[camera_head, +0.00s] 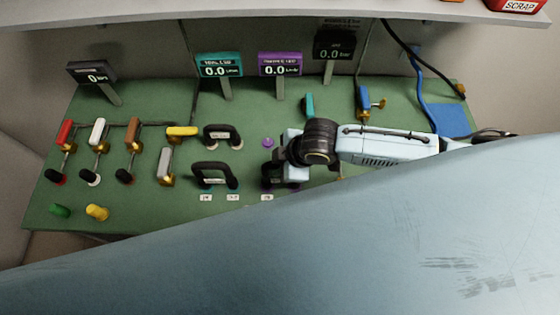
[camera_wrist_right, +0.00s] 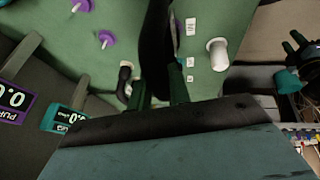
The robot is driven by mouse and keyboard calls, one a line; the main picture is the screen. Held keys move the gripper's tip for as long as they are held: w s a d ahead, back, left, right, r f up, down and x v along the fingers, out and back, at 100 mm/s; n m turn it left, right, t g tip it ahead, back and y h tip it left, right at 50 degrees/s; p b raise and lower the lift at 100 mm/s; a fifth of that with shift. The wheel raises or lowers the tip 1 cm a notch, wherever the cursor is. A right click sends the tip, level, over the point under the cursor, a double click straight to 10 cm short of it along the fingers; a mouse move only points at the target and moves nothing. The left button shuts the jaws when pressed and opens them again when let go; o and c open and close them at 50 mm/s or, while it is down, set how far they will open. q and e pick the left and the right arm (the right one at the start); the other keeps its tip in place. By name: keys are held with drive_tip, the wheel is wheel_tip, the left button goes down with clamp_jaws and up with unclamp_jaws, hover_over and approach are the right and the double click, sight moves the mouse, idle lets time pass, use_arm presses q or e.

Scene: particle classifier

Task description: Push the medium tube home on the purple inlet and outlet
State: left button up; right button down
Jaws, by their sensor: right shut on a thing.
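My right gripper (camera_head: 286,172) is shut on a black curved tube (camera_head: 268,174) at the right end of the row of black tubes. In the right wrist view the gripper's fingers (camera_wrist_right: 160,90) close around the dark tube (camera_wrist_right: 155,48), which hides what lies under it. A purple fitting (camera_head: 268,142) stands bare behind the gripper in the head view. Two bare purple fittings show in the wrist view, one nearer (camera_wrist_right: 106,38) and one farther (camera_wrist_right: 82,5). Whether the held tube's ends sit on purple fittings cannot be told. My left gripper is not in view.
Two other black tubes, one behind (camera_head: 222,132) and one in front (camera_head: 214,168), stand left of my gripper. Valves with red, white and brown handles (camera_head: 98,130) fill the left of the green panel (camera_head: 110,190). A purple-framed display (camera_head: 280,64) stands at the back.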

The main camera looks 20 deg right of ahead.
drive_tip(key=c, duration=1.2)
unclamp_jaws()
drive_tip(key=v, duration=1.3)
drive_tip(key=shift+r+p, duration=0.15)
drive_tip(key=shift+p, duration=0.2)
drive_tip(key=shift+s, duration=0.15)
